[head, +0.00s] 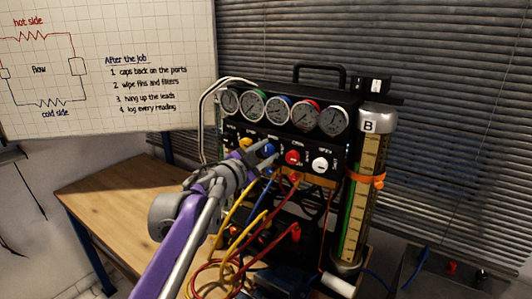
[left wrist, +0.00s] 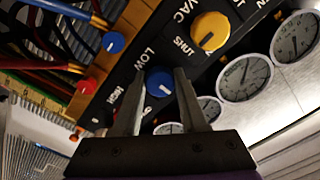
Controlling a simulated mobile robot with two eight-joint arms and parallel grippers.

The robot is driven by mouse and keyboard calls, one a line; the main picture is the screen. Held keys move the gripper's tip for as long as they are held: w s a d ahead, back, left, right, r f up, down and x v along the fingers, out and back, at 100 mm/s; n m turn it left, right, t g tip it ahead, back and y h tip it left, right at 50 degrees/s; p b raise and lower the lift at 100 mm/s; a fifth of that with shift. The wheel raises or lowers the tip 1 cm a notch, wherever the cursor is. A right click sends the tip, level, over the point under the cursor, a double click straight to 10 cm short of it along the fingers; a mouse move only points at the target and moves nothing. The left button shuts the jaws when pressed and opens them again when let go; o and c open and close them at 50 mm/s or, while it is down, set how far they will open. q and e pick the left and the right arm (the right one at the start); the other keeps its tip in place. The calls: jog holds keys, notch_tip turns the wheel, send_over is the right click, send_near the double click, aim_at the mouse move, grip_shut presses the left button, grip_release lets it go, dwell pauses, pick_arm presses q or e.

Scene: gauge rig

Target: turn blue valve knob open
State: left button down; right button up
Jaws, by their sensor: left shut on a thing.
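The blue valve knob (left wrist: 159,82) sits on the black panel beside the word LOW. It has a small white mark on its face. In the head view the blue knob (head: 268,149) is partly hidden by my gripper. My left gripper (head: 264,153) reaches the panel from the left and front. In the left wrist view the fingers of my left gripper (left wrist: 160,76) stand on either side of the blue knob, shut on it. My right gripper does not show.
A yellow knob (head: 245,143), a red knob (head: 292,157) and a white knob (head: 320,163) share the panel. Several gauges (head: 278,110) sit above. Yellow and red hoses (head: 232,245) hang below. A cylinder marked B (head: 357,190) stands right. The wooden bench (head: 115,195) is clear at left.

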pick_arm(q)
jog(key=shift+c, duration=2.2)
grip_release()
jog(key=b+v, duration=0.1)
jog(key=v, duration=0.9)
jog(key=shift+s+a, duration=0.25)
jog(key=shift+s, duration=0.1)
